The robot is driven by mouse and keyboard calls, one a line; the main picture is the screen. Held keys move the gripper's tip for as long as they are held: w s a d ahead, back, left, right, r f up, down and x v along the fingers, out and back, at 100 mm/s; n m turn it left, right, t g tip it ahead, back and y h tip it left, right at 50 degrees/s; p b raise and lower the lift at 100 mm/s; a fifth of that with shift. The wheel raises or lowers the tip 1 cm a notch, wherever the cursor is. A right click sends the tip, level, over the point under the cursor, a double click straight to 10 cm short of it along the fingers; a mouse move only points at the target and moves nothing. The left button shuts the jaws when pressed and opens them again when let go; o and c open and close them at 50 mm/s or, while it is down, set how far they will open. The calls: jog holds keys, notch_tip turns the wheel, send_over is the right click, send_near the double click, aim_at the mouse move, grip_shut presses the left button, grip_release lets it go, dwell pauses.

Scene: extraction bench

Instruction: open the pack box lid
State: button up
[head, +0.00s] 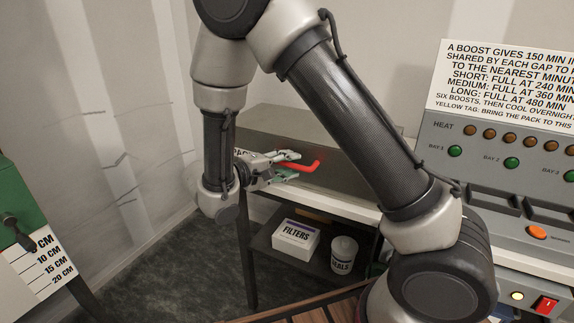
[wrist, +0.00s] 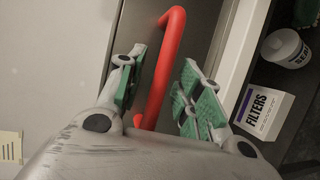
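The pack box (head: 335,150) is a grey box on the bench against the back wall, partly hidden behind my arm. Its lid looks shut. A red bar handle (head: 312,168) sticks out from its front; it also shows in the wrist view (wrist: 171,50). My gripper (head: 287,166) is at the handle, in front of the box. In the wrist view, the green-padded fingers (wrist: 160,75) are spread, one on each side of the red bar. Gaps show between the pads and the bar. Part of the box's label is hidden by my gripper.
Below, a shelf holds a white FILTERS box (head: 296,240) and a white SEALS tub (head: 343,255). At right stands a grey heater panel (head: 500,150) with lights, bays and a sign. A green block with a centimetre scale (head: 40,265) is at far left.

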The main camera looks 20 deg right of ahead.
jog(key=shift+d, duration=0.1)
jog(key=shift+c, duration=0.3)
grip_shut()
jog(key=shift+r, duration=0.1)
